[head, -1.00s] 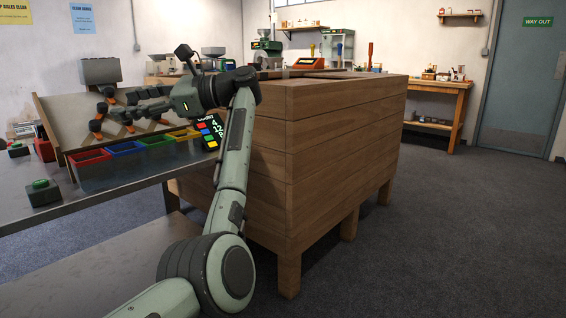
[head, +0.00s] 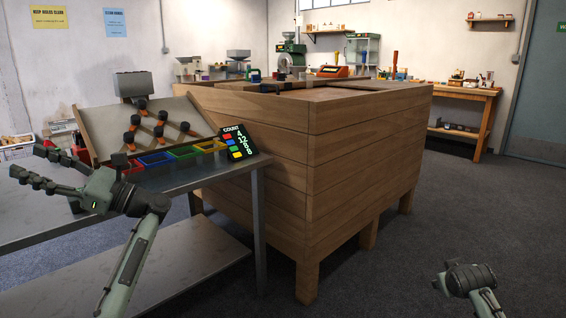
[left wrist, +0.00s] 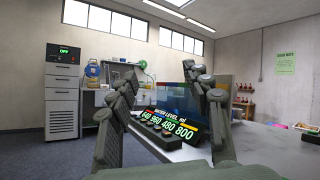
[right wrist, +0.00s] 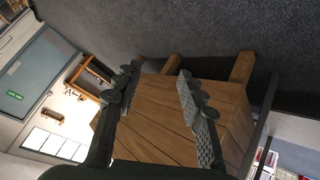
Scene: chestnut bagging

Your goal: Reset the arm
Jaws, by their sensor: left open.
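My left gripper (head: 30,162) is at the left of the head view, above the metal table, with its fingers spread and nothing between them. In the left wrist view its two fingers (left wrist: 163,78) stand well apart, with a water level panel (left wrist: 168,125) seen beyond them. My right arm shows only in part at the lower right of the head view, over the floor. In the right wrist view the right gripper's fingers (right wrist: 155,82) are apart and empty, with the wooden crate (right wrist: 150,120) seen beyond them.
A sloped board with dark-capped pegs (head: 152,128) stands on the metal table (head: 190,182). In front of it are coloured trays (head: 185,152) and a count sign (head: 238,142). The large wooden crate (head: 360,150) fills the middle. Floor at right is clear.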

